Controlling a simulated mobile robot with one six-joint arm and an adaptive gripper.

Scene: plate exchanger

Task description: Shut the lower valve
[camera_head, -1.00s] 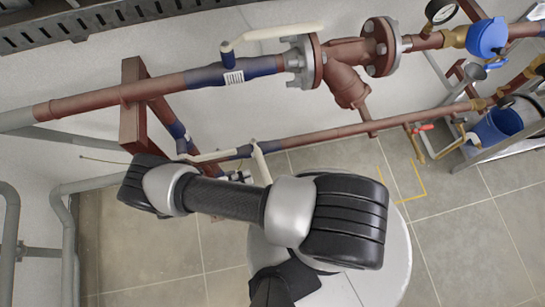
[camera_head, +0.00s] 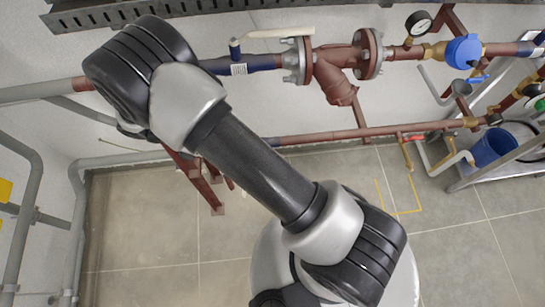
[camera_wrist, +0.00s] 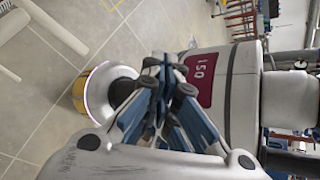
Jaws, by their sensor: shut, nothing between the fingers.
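The lower pipe (camera_head: 350,134) is dark red and runs along the wall near the floor in the head view. My arm covers its left stretch, where the lower valve with its cream lever is hidden. The upper valve's cream lever (camera_head: 280,32) lies along the upper pipe, pointing right from a blue stem. My gripper (camera_wrist: 160,92) shows in the wrist view, its blue and dark fingers together, with nothing seen between them. It is out of sight in the head view, so its distance from the lower valve cannot be told.
The upper pipe (camera_head: 252,63) carries a red strainer (camera_head: 334,80) and a pressure gauge (camera_head: 418,23). A small red lever (camera_head: 413,138) and a blue bucket (camera_head: 491,148) are at the right. Grey pipes (camera_head: 30,220) stand at the left. Tiled floor (camera_head: 150,240) is open below the pipes.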

